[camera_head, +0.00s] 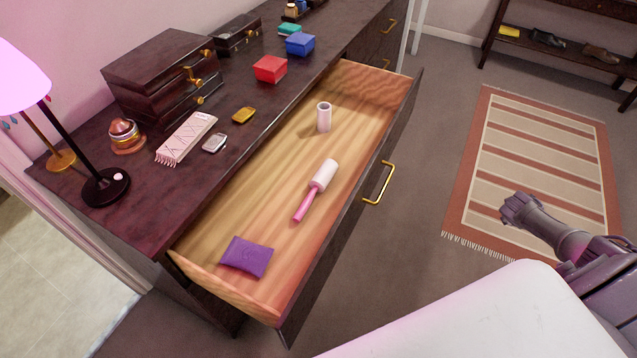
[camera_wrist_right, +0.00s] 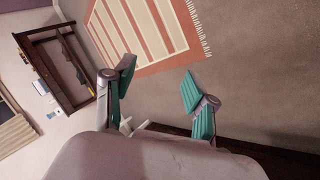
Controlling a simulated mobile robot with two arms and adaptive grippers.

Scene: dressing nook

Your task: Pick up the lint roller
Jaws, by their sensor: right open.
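The lint roller (camera_head: 323,176) lies in the open drawer (camera_head: 301,293), with a white roll and a pink handle pointing toward the lower left. Nothing touches it. My right gripper (camera_head: 512,205) is at the right of the head view, outside the drawer, over the floor near the rug. In the right wrist view my right gripper (camera_wrist_right: 158,88) has its two teal-padded fingers spread wide with nothing between them. The lint roller is not in the wrist view. My left gripper is not in view.
A white cylinder (camera_head: 324,117) stands upright farther back in the drawer, and a purple sachet (camera_head: 247,256) lies at its near end. The drawer front has a brass handle (camera_head: 379,183). Boxes, a lamp (camera_head: 105,187) and small items crowd the dresser top. A striped rug (camera_head: 537,150) covers the floor.

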